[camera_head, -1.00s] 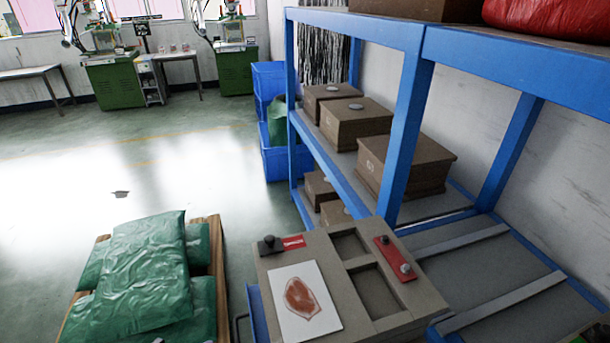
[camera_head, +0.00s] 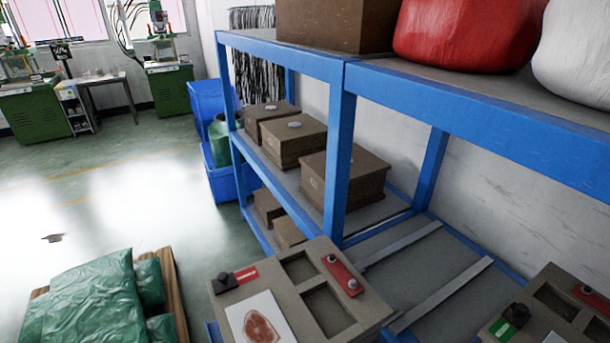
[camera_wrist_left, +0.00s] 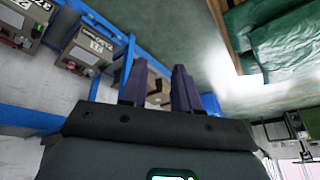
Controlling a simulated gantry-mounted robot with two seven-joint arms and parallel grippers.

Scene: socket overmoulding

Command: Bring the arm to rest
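My left gripper (camera_wrist_left: 159,88) shows in the left wrist view. Its two dark fingers stand apart with a gap between them, and nothing is held. Through and around the gap I see brown boxes (camera_wrist_left: 158,92) and blue shelf framing in the background, not in contact with the fingers. Neither arm shows in the head view, and my right gripper is in no view.
A blue shelf rack (camera_head: 342,150) holds brown boxes (camera_head: 342,183), with red (camera_head: 450,35) and white (camera_head: 580,55) bags on top. A mould (camera_head: 375,310) with a red clamp is in front; another (camera_head: 567,283) is at right. Green sacks (camera_head: 90,300) lie on a pallet. Open floor is at left.

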